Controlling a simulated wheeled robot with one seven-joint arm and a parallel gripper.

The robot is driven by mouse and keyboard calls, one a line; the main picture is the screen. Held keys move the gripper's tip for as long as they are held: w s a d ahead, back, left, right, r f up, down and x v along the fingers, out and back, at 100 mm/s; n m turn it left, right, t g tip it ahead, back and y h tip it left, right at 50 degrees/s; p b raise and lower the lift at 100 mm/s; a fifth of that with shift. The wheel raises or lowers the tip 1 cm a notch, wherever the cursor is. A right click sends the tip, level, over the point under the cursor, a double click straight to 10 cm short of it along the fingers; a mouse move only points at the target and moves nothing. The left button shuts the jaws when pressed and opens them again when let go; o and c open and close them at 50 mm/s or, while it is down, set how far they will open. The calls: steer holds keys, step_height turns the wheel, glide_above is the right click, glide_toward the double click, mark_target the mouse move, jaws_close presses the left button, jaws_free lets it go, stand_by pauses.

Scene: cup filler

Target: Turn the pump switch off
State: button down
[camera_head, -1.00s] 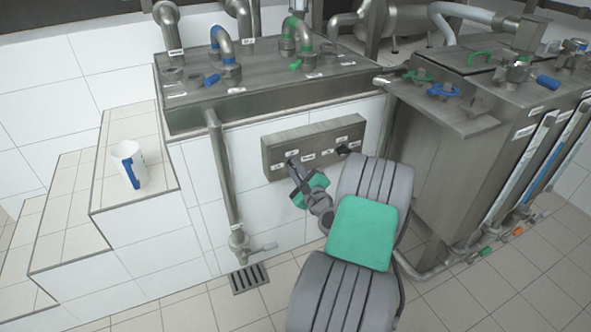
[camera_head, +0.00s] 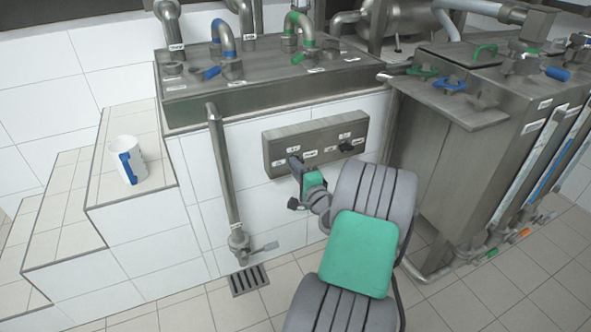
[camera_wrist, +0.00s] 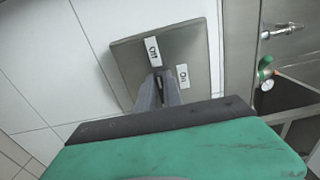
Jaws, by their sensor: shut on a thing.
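A grey metal switch panel (camera_head: 318,143) is on the white tiled wall. Its right black knob (camera_head: 346,147) is free. My gripper (camera_head: 296,164) is at the panel's left switch, its fingers shut on that switch. In the wrist view the fingertips (camera_wrist: 159,88) close around the switch (camera_wrist: 158,77), which is mostly hidden between them. An "Off" label (camera_wrist: 153,52) is just above the fingertips and an "On" label (camera_wrist: 182,77) is to their right. The exact switch angle is hard to tell. The panel labels are too small to read in the head view.
A vertical pipe with a valve (camera_head: 238,240) stands left of the panel. A metal tank (camera_head: 450,160) stands close on the right. A metal ledge with pipes (camera_head: 270,85) is above. A white and blue cup (camera_head: 128,160) stands on the tiled steps at left.

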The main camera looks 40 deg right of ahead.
steer(key=shift+a+f+n, duration=0.1)
steer(key=shift+n, duration=0.2)
steer(key=c, duration=1.5)
jaws_free()
steer(key=p+v, duration=0.1)
steer(key=v, duration=0.6)
steer(key=shift+s+a, duration=0.15)
steer(key=shift+s, duration=0.2)
